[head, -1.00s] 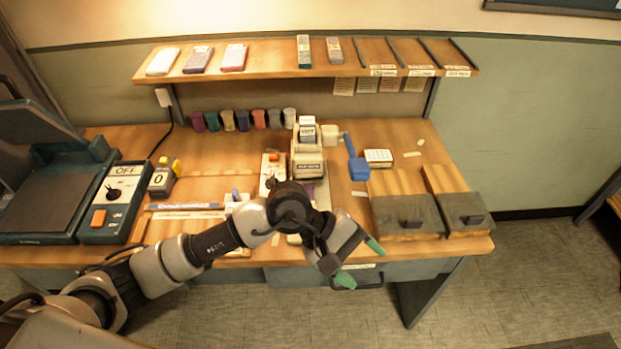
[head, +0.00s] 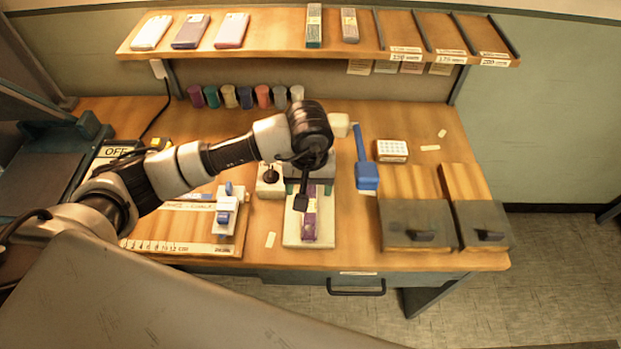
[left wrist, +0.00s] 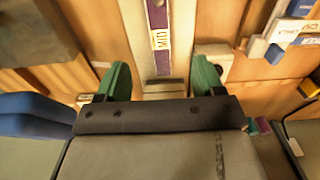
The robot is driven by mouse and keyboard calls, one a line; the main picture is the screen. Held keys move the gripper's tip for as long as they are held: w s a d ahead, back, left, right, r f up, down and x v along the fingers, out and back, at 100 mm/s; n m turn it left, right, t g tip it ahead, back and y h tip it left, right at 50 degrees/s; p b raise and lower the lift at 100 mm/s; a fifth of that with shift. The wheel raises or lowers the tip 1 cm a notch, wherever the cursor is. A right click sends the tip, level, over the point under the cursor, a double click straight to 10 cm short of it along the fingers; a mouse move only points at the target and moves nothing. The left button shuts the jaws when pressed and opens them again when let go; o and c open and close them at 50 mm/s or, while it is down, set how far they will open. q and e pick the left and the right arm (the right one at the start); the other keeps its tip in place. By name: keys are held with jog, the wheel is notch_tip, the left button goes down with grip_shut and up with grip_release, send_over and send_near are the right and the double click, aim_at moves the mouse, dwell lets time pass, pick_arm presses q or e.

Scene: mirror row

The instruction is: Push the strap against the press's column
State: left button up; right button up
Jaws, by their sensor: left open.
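The purple strap (head: 309,222) lies lengthwise on the press's pale base plate (head: 290,238). It also shows in the left wrist view (left wrist: 157,18), with a pale lettered label on it. My left gripper (head: 309,188) is open above the far part of the plate, its green fingertips apart. In the left wrist view the open fingers (left wrist: 161,82) stand on either side of the plate's line, with the strap beyond them and nothing between them held. The press's column is mostly hidden behind my left wrist. The press's blue lever (head: 364,170) shows at the right. My right gripper is not in view.
A small block with a black knob (head: 269,181) and a white-blue device (head: 228,212) stand left of the press. Dark-fronted wooden blocks (head: 418,225) stand to the right. Several coloured cups (head: 245,97) line the back under the shelf (head: 270,42).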

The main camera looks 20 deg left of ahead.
pick_arm(q)
jog(key=p, duration=0.1)
send_over(310, 212)
notch_tip(310, 212, down, 5)
jog(key=shift+f, duration=0.1)
notch_tip(310, 212, down, 5)
jog(key=shift+p, duration=0.5)
jog(key=shift+f, duration=0.4)
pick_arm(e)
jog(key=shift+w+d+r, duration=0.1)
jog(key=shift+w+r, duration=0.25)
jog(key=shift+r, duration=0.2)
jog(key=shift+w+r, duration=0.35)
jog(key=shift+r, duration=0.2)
